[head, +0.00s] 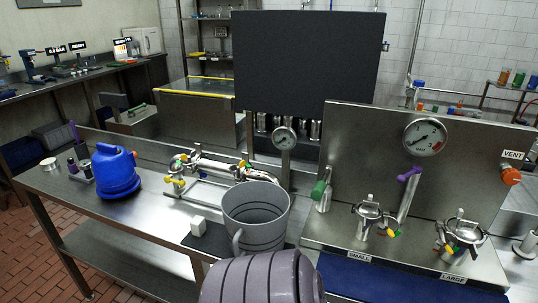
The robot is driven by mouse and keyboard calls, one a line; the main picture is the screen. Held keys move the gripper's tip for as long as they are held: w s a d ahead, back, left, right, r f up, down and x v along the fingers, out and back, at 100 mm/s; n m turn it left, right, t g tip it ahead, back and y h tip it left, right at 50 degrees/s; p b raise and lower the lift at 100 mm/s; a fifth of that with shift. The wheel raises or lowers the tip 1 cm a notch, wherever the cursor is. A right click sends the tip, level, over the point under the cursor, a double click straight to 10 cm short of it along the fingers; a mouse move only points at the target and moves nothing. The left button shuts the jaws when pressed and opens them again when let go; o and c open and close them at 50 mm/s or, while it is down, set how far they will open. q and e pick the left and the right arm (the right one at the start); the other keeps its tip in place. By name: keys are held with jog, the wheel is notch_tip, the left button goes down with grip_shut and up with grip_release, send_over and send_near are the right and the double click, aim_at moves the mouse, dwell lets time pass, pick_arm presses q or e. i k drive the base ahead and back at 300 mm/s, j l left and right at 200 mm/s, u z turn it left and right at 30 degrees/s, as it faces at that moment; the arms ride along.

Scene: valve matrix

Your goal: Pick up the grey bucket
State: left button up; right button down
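The grey bucket (256,219) stands upright at the near right end of the steel bench, beside the sloped steel panel. It is open at the top, with dark rings around it and a handle at its lower left side. I see no contents in it. A ribbed grey-mauve rounded shape at the bottom edge of the head view covers the lowest part of the bucket. I cannot tell what that shape is. Neither of my grippers shows in the head view.
A white block (198,226) sits on a dark mat left of the bucket. A pipe assembly with coloured handles (208,168) lies behind it. A blue jug (116,172) stands farther left. The steel panel (464,165) with gauge and valves rises at right. Bare bench shows at front left.

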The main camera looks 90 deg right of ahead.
aim_at(256, 213)
jog(key=z, duration=2.6)
